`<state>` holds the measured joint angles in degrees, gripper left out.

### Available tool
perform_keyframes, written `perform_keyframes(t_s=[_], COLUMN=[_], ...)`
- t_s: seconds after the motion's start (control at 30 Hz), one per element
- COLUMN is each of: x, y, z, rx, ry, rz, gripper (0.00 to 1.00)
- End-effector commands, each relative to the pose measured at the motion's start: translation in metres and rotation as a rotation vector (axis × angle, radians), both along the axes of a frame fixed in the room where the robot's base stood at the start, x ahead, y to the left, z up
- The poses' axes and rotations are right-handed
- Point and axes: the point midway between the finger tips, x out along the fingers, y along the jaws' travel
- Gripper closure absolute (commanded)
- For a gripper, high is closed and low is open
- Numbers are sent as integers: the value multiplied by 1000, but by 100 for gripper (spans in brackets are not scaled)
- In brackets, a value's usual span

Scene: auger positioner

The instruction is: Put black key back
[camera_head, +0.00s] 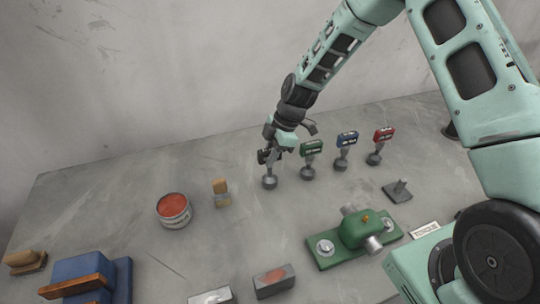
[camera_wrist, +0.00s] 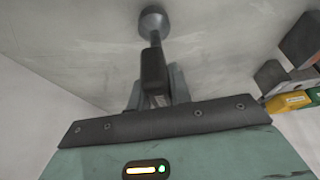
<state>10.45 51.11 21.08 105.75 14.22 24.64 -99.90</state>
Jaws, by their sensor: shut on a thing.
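The black key (camera_head: 263,157) is at the left end of a row of keys in the head view. My gripper (camera_head: 272,150) is shut on its head from above. In the wrist view the black key (camera_wrist: 154,70) is between my fingers, with its shaft pointing to a round grey holder (camera_wrist: 153,20). In the head view that holder (camera_head: 270,183) stands on the table right below the key. The shaft appears to meet the holder, but I cannot tell how deep it sits.
Green (camera_head: 311,147), blue (camera_head: 347,138) and red (camera_head: 383,133) keys stand upright in similar holders to the right. A red-filled tin (camera_head: 174,210) and a wood-topped block (camera_head: 221,192) are on the left. A green machine (camera_head: 357,232) is in front. The table behind the row is clear.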

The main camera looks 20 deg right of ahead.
Motion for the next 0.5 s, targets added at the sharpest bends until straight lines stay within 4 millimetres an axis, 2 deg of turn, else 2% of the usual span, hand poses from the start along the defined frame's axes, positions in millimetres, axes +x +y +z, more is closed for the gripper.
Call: perform_keyframes(t_s=[0.17,0.47,0.5], x=[1,1,0], y=[0,0,0], z=[-11,-14,-15], rx=[0,0,-1], ry=[-2,-2,-1], rz=[-1,-1,0], gripper=[100,100,77])
